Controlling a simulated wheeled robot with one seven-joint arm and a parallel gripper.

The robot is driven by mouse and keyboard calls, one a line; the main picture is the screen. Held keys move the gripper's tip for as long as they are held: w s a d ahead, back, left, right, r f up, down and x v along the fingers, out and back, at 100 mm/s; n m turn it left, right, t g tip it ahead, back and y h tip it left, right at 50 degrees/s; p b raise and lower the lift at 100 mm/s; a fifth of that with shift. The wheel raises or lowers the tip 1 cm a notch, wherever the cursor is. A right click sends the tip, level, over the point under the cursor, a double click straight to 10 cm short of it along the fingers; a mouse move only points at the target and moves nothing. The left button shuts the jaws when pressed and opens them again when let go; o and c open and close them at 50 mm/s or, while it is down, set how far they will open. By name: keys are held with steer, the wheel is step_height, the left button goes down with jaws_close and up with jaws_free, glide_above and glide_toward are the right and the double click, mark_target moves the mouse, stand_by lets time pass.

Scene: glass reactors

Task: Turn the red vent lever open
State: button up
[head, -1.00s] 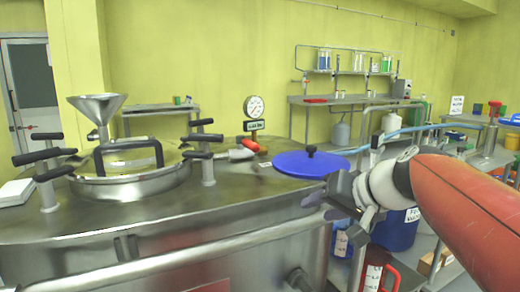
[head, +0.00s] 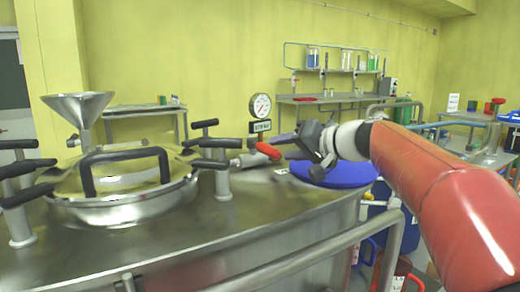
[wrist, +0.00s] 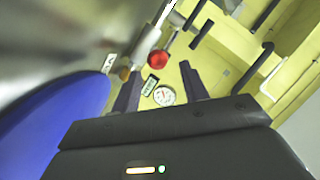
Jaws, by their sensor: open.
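The red vent lever (head: 268,150) sticks out at the end of a metal pipe fitting on top of the steel reactor (head: 225,215), just in front of the round pressure gauge (head: 260,106). My gripper (head: 288,140) is to the right of the lever, above the blue lid, with its fingers pointing left toward it. In the wrist view the red lever end (wrist: 157,59) shows ahead of and between the two dark, parted fingers (wrist: 160,85). The fingers are open with nothing between them. In the head view a small gap seems to separate fingertips and lever.
The blue lid (head: 335,172) lies flat under my gripper. The hatch (head: 125,185) with its black handle, clamp handles and a steel funnel (head: 80,112) stand to the left. A metal rail (head: 330,245) runs along the reactor's front edge.

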mark_target(268, 151)
steer(key=p+x, duration=0.1)
steer(key=x, duration=0.5)
steer(key=shift+w+a+f, duration=0.1)
steer(key=shift+a, duration=0.1)
jaws_close()
